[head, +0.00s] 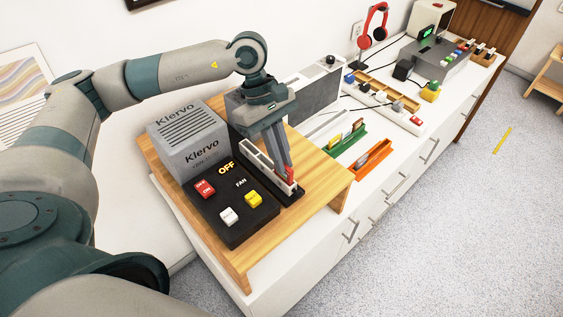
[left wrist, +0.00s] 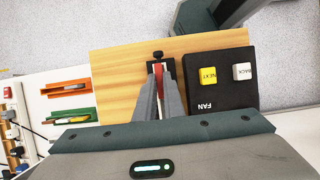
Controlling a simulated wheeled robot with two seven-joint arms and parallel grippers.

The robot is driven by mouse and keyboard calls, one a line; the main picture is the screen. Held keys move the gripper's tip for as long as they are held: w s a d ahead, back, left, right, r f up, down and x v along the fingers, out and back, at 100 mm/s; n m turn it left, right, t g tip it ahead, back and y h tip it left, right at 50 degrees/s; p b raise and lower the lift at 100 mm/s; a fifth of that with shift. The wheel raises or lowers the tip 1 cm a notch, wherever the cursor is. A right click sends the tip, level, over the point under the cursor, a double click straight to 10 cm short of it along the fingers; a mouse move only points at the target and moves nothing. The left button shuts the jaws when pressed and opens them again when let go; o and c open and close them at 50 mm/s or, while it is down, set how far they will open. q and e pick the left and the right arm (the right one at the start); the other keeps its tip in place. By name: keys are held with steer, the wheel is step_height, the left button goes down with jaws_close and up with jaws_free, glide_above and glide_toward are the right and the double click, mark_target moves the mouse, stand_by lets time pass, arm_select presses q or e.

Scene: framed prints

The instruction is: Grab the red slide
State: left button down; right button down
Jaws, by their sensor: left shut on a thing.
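The red slide (head: 291,176) is a small red piece near the front end of a narrow black-and-white slider track (head: 256,158) on the wooden stand. My left gripper (head: 286,172) comes down on it from above, its fingers shut on the slide. In the left wrist view, the red slide (left wrist: 158,70) shows between the two grey fingertips of my left gripper (left wrist: 158,82). The fingers hide part of the slide and of the track. My right gripper is in neither view.
Beside the track is a black panel (head: 238,212) with red, white and yellow buttons, with a grey Klervo box (head: 188,140) behind it. The wooden stand (head: 322,183) sits on a white cabinet. Green (head: 345,145) and orange (head: 371,160) holders lie to the right.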

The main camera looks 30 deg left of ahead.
mark_target(290, 170)
arm_select(q)
steer(key=r+b, duration=0.1)
steer(key=d+r+b, duration=0.1)
steer(key=r, duration=0.1)
steer(key=shift+s+r, duration=0.1)
steer(key=shift+s, duration=0.05)
steer(key=s+d+r+b, duration=0.4)
steer(key=s+d+r, duration=0.1)
steer(key=d, duration=0.4)
steer(key=shift+d+r, duration=0.2)
steer(key=shift+r, duration=0.7)
steer(key=shift+s, duration=0.2)
